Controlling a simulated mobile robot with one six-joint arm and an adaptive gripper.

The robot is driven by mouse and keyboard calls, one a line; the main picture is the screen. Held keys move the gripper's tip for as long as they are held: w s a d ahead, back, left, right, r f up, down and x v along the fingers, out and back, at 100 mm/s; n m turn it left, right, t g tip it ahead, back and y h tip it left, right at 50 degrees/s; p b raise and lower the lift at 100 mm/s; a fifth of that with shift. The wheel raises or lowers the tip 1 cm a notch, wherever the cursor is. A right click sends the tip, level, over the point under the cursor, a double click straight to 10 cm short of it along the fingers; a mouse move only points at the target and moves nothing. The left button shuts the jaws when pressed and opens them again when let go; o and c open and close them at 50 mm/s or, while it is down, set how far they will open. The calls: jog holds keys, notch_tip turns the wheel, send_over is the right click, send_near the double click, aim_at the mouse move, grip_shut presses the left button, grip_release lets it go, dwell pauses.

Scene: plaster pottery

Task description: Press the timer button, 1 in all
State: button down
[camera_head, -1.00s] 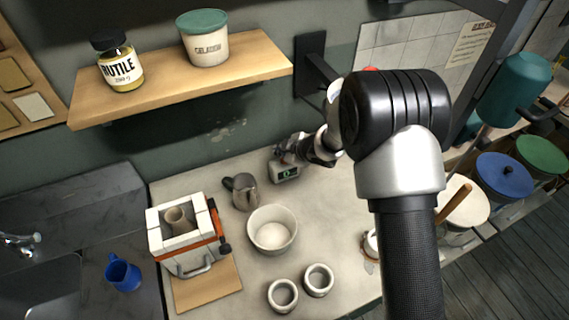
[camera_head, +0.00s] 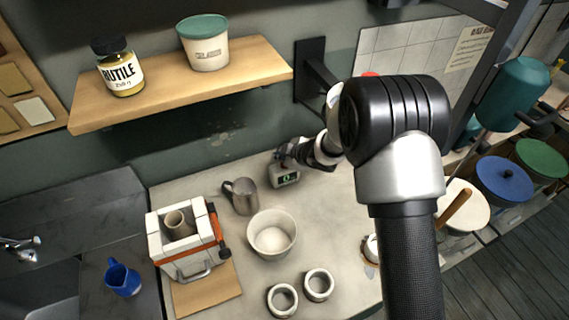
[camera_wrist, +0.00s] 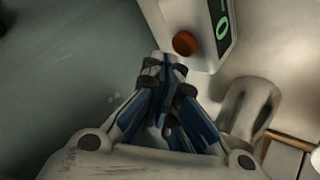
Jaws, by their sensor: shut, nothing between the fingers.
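The timer (camera_head: 288,178) is a small pale box with a green lit display, standing on the counter near the back wall. In the wrist view the timer (camera_wrist: 207,62) shows its round orange-red button (camera_wrist: 186,44) beside the green display (camera_wrist: 222,28). My gripper (camera_wrist: 168,60) is shut and empty, its fingertips close to the button and just below it in the picture. I cannot tell whether they touch. In the head view my gripper (camera_head: 281,156) is at the timer's upper back edge, and the button is hidden there.
A grey pitcher (camera_head: 241,197) stands left of the timer. A white bowl (camera_head: 272,246) and two small cups (camera_head: 282,301) (camera_head: 318,285) are nearer the front. A small kiln (camera_head: 189,259) is at left. A shelf (camera_head: 181,88) with jars hangs above. Counter right of the timer is clear.

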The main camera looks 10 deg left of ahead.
jog(key=shift+f, duration=0.15)
jog(key=shift+f+b, duration=0.3)
jog(key=shift+b, duration=0.05)
jog(key=shift+f+b, duration=0.3)
jog(key=shift+f, duration=0.1)
dwell(0.9)
jog(key=shift+r, duration=0.1)
jog(key=shift+r+p, duration=0.75)
jog(key=shift+p, duration=0.15)
notch_tip(320, 180, up, 5)
jog(key=p, duration=0.5)
jog(key=shift+s+f, duration=0.1)
dwell(0.7)
